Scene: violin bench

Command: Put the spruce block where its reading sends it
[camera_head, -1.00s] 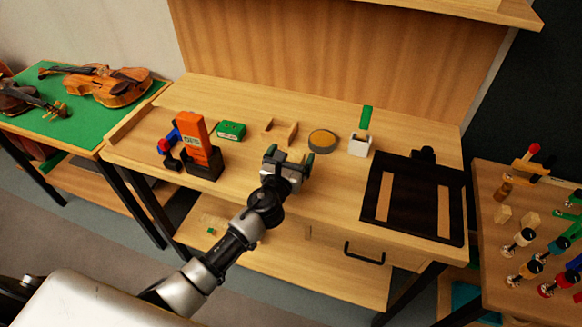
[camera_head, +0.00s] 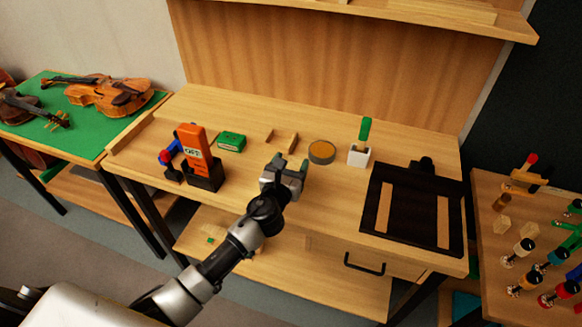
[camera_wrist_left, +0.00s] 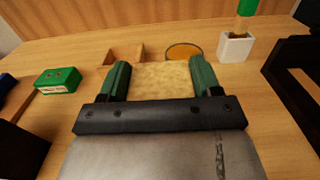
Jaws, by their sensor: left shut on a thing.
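My left gripper (camera_head: 287,170) is above the front middle of the bench. In the left wrist view its green-padded fingers (camera_wrist_left: 160,80) are shut on a pale, grainy wood block, the spruce block (camera_wrist_left: 160,83), gripped by its two sides. The block is mostly hidden by the gripper in the head view. An orange meter (camera_head: 193,150) stands upright in a black holder (camera_head: 206,178) to the left of the gripper; its display appears to read OFF. My right gripper is not in view.
Behind the gripper are a green box (camera_head: 231,142), small wooden pieces (camera_head: 282,141), a round tin (camera_head: 321,152) and a white cup (camera_head: 358,156) with a green-handled tool. A dark tray (camera_head: 416,207) lies at right. Violins (camera_head: 104,95) rest on the left table; pegs (camera_head: 524,247) crowd the right one.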

